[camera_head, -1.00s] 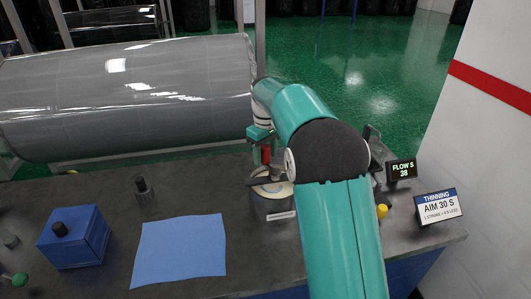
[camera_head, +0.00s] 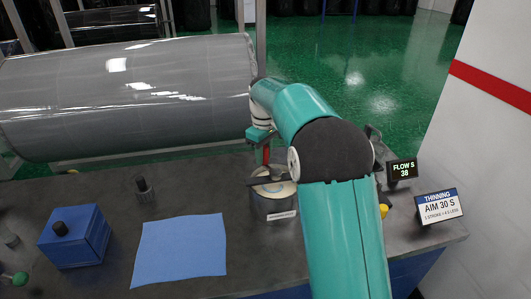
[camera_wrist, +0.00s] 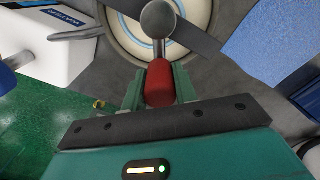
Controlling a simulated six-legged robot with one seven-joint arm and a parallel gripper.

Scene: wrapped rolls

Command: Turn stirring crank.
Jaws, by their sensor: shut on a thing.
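The stirring crank has a red grip (camera_wrist: 159,85), a metal ball knob and a dark flat bar (camera_wrist: 195,32). Its red grip also shows in the head view (camera_head: 266,154), over a dark pot (camera_head: 275,206) with a pale round top. My gripper (camera_wrist: 158,80) is shut on the red grip, one green finger on each side. In the head view my gripper (camera_head: 260,135) is partly hidden behind my arm, above the pot. The far side of the pot is hidden in the wrist view.
A blue cloth (camera_head: 180,252), a blue box (camera_head: 75,240) and a small dark post (camera_head: 144,190) are on the bench left of the pot. A flow display (camera_head: 402,169) reading 38 and a thinning sign (camera_head: 440,207) stand right. A large wrapped roll (camera_head: 125,95) lies behind.

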